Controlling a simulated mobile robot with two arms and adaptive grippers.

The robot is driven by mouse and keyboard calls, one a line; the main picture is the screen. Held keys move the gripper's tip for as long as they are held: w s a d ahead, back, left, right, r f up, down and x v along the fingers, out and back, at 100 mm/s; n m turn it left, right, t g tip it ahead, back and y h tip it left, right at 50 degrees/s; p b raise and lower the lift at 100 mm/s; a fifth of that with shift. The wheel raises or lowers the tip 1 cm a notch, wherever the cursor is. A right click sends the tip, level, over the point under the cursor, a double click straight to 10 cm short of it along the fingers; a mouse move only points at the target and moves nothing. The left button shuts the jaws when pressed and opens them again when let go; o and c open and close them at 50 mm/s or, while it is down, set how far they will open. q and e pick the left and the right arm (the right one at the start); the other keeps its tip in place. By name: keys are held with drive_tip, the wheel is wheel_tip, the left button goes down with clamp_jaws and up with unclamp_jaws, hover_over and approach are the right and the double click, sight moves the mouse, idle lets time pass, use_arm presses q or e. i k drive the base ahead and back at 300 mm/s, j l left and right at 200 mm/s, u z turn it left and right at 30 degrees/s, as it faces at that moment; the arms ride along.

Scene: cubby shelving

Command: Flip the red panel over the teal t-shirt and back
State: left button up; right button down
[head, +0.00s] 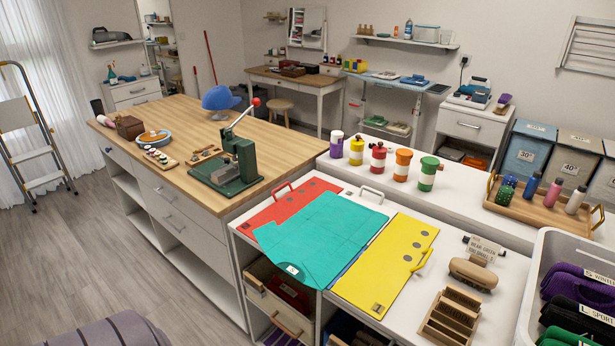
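The red panel (279,211) lies flat on the white counter, at the left of a folding board, with a red handle (282,188) at its far edge. The teal t-shirt (320,238) is spread flat across the board and covers the near right part of the red panel. A small white label (292,269) shows at its near end. The yellow panel (385,268) lies flat at the right, with a yellow handle (421,260). The middle of the board is hidden under the shirt; a grey handle (371,192) shows beyond it. Neither gripper is in view.
A green press (228,168) with a raised lever stands on the wooden counter to the left. Several coloured bottles (378,157) line the white ledge behind. A brush (474,272), a wooden rack (453,315) and a grey bin (533,290) are at the right.

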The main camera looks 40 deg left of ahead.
sight(283, 209)
drive_tip(key=j+z, duration=0.15)
drive_tip(key=j, duration=0.45)
drive_tip(key=j+z, duration=0.15)
drive_tip(key=j, duration=0.5)
drive_tip(key=k+j+z, duration=0.15)
drive_tip(key=j, duration=0.45)
drive_tip(key=j+z, duration=0.15)
drive_tip(key=j, duration=0.45)
